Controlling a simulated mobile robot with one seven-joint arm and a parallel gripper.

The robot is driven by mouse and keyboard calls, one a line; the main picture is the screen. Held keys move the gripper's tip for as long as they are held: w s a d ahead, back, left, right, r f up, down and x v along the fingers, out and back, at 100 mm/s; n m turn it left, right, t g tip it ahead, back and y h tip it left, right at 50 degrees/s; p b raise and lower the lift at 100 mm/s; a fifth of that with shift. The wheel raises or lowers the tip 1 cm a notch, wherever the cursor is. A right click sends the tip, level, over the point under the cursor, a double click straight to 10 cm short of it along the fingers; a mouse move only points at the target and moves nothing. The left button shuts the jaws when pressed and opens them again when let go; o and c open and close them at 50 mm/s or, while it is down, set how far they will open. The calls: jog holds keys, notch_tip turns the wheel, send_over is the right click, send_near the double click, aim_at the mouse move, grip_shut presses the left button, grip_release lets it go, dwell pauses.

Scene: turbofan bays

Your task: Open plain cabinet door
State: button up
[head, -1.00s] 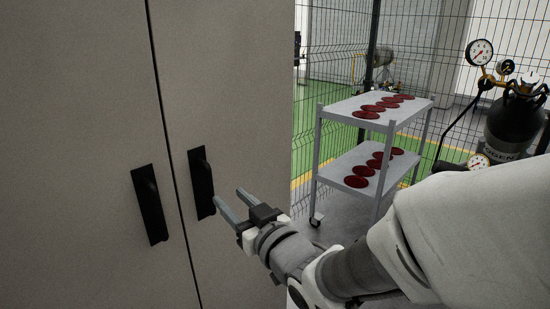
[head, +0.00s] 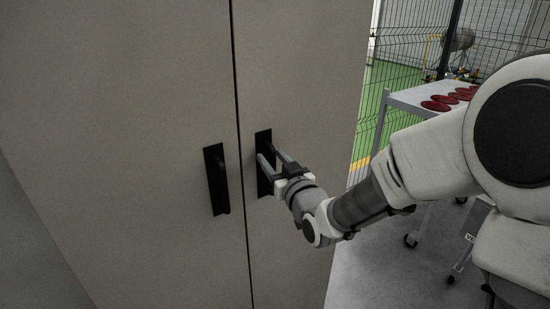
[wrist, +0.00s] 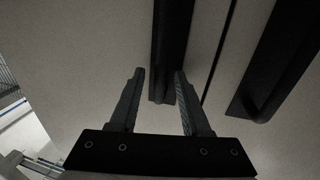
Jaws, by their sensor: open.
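The plain cabinet is beige with two shut doors, a left door (head: 130,90) and a right door (head: 300,70), parted by a dark vertical seam. Each has a black vertical handle beside the seam, the left handle (head: 217,180) and the right handle (head: 264,148). My gripper (head: 268,160) is open at the right handle, which its fingers partly hide. In the wrist view the right door's handle (wrist: 172,50) runs between the two open fingertips (wrist: 160,75), with its lower end near them. I cannot tell whether either finger touches it. The left door's handle (wrist: 280,60) is at the right there.
A grey cart (head: 405,97) with red discs (head: 437,105) stands right of the cabinet, partly behind my arm. A wire mesh fence (head: 415,45) is behind it. Grey floor (head: 375,265) is bare between the cabinet and the cart.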

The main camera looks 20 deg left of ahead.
jog(key=shift+a, duration=0.1)
grip_shut()
dwell(1.4)
